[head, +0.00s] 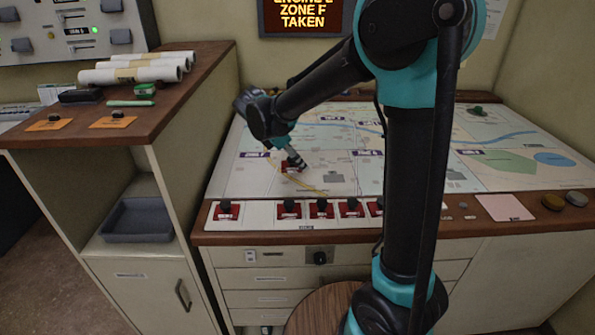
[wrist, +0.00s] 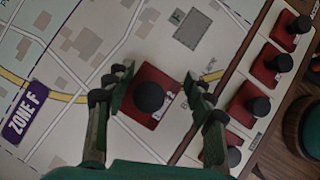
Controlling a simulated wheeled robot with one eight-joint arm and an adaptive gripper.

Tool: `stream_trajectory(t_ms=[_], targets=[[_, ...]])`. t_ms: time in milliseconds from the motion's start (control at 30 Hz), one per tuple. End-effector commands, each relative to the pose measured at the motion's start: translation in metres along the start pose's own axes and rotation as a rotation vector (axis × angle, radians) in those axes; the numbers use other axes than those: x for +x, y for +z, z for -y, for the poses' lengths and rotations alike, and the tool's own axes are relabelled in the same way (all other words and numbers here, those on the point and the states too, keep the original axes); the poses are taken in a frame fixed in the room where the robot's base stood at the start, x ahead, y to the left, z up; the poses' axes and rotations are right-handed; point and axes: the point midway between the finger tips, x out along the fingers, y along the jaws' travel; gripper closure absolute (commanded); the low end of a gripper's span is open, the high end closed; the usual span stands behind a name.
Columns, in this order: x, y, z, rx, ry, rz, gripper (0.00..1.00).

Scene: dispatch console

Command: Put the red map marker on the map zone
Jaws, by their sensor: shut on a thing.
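My gripper (wrist: 160,82) is shut on a red map marker (wrist: 139,114), a square red block with a round black knob and a white label. One finger is on each side of it. The marker is over the printed map, near a yellow road; I cannot tell whether it touches the surface. The purple ZONE F label (wrist: 28,112) is to its left in the wrist view. In the head view my gripper (head: 292,164) is low over the left part of the map (head: 335,178), and it largely hides the marker.
Several more red markers with black knobs (head: 321,209) stand in a row along the front edge, with a gap in the row. A wall display (head: 303,16) reads ZONE F TAKEN. A wooden-topped cabinet (head: 165,112) with rolled maps (head: 135,73) stands at the left.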

Motion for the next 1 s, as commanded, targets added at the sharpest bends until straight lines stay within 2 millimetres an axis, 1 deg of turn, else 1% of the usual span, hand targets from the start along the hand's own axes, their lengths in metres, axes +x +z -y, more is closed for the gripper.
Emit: stream_trajectory(t_ms=[133, 300, 400, 767, 800, 967, 1000], targets=[[0.009, -0.006, 0.0, 0.0, 0.0, 0.0, 0.92], [0.028, -0.018, 0.001, 0.0, 0.0, 0.0, 0.92], [0.035, -0.023, 0.001, 0.0, 0.0, 0.0, 0.92], [0.038, -0.024, 0.002, 0.0, 0.0, 0.0, 0.92], [0.039, -0.025, 0.002, 0.0, 0.0, 0.0, 0.45], [0.038, -0.025, 0.002, 0.0, 0.0, 0.0, 0.25], [0.038, -0.025, 0.002, 0.0, 0.0, 0.0, 0.25]])
